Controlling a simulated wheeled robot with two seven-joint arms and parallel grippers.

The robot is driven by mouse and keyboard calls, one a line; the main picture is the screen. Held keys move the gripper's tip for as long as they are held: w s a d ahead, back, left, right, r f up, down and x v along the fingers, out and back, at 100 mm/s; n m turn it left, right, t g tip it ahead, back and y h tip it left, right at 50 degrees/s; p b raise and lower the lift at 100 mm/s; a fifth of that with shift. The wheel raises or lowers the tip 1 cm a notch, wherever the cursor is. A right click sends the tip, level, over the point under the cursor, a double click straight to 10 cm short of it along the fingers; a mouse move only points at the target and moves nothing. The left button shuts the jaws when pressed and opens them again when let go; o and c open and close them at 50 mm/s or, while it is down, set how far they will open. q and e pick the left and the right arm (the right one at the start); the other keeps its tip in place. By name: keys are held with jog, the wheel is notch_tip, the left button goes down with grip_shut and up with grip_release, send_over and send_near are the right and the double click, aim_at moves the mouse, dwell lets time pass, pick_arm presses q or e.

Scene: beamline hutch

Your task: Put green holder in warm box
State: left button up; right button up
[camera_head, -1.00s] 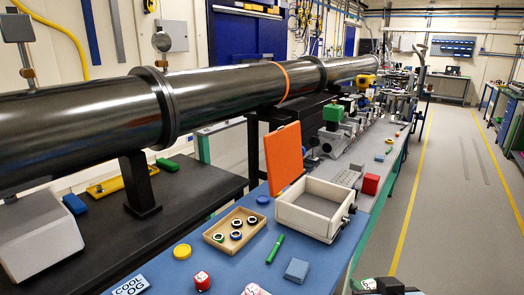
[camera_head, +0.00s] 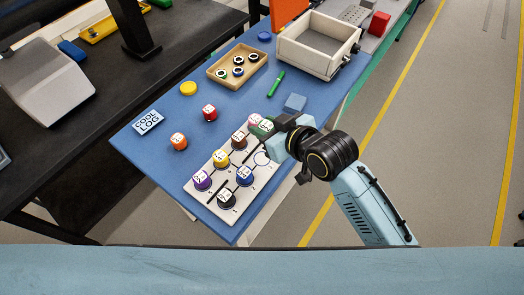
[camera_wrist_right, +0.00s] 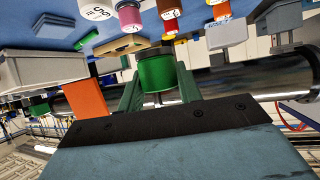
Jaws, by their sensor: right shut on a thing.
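The green holder (camera_head: 262,128) is between the fingers of my right gripper (camera_head: 272,134), beside the white holder tray. In the right wrist view the green holder (camera_wrist_right: 155,71) shows as a short cylinder between the two fingers (camera_wrist_right: 157,90), which are shut on it. A cream box (camera_head: 313,57) stands open at the far right of the blue table, with an upright orange panel (camera_head: 287,12) at its back left; the box also shows upside down in the wrist view (camera_wrist_right: 40,70). No label marks it as warm. My left gripper is out of view.
The white tray (camera_head: 233,209) carries several coloured holders and one empty ring (camera_head: 262,158).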

jog(key=shift+s+a+f+n+y, duration=0.2)
jog(key=shift+a+n+y, duration=0.1)
jog(key=shift+a, duration=0.25)
jog(key=shift+f, duration=0.15)
send_over(262, 158)
notch_tip(262, 158, down, 6)
jog(key=shift+s+r+b, duration=0.1)
jog(key=shift+r+b, duration=0.15)
jog(key=shift+b, duration=0.15)
notch_tip(262, 158, down, 3)
jog(key=shift+r, duration=0.2)
jog(key=shift+f, duration=0.6)
jog(key=shift+f, duration=0.15)
